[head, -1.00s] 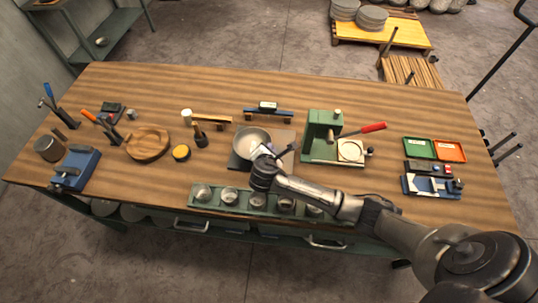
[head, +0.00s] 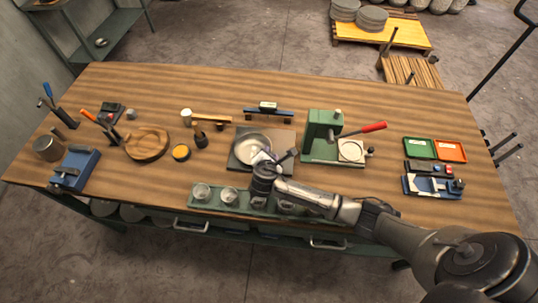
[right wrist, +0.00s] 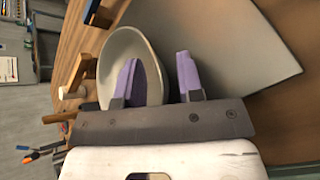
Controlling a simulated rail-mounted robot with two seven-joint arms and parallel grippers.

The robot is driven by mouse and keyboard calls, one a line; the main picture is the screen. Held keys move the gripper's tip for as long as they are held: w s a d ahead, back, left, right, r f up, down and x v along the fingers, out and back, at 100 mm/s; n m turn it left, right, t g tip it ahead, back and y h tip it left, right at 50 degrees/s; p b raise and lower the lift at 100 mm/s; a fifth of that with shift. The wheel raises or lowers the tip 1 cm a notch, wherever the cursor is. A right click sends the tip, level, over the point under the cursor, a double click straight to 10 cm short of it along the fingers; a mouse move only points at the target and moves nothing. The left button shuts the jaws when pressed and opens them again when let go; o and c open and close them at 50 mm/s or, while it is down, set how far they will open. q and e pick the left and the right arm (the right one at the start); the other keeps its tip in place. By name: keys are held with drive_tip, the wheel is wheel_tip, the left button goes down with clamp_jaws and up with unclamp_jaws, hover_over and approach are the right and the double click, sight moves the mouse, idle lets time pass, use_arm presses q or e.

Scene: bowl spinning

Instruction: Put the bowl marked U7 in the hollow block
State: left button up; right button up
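A shallow grey metal bowl (head: 249,147) sits on a dark square plate (head: 283,136) at the middle of the bench; no U7 mark can be read. My right gripper (head: 268,158) is at the bowl's near right rim. In the right wrist view the bowl (right wrist: 125,45) has one purple finger inside it and the other outside, with a visible gap between the fingers (right wrist: 161,82), so the gripper looks open astride the rim. A round wooden block (head: 148,143) with a hollowed top stands at the left of the bench. My left gripper is not in view.
A green tray with several small cups (head: 229,193) lies along the front edge under my right wrist. A green press (head: 322,135) with a red handle stands right of the plate.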

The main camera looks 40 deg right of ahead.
drive_tip(key=shift+s+a+r, duration=0.15)
drive_tip(key=shift+r, duration=0.1)
drive_tip(key=p+v, duration=0.1)
drive_tip(key=v, duration=0.9)
drive_tip(key=shift+s, duration=0.15)
drive_tip(key=shift+o, duration=0.9)
drive_tip(key=shift+s+a+r, duration=0.35)
drive_tip(key=shift+a, duration=0.15)
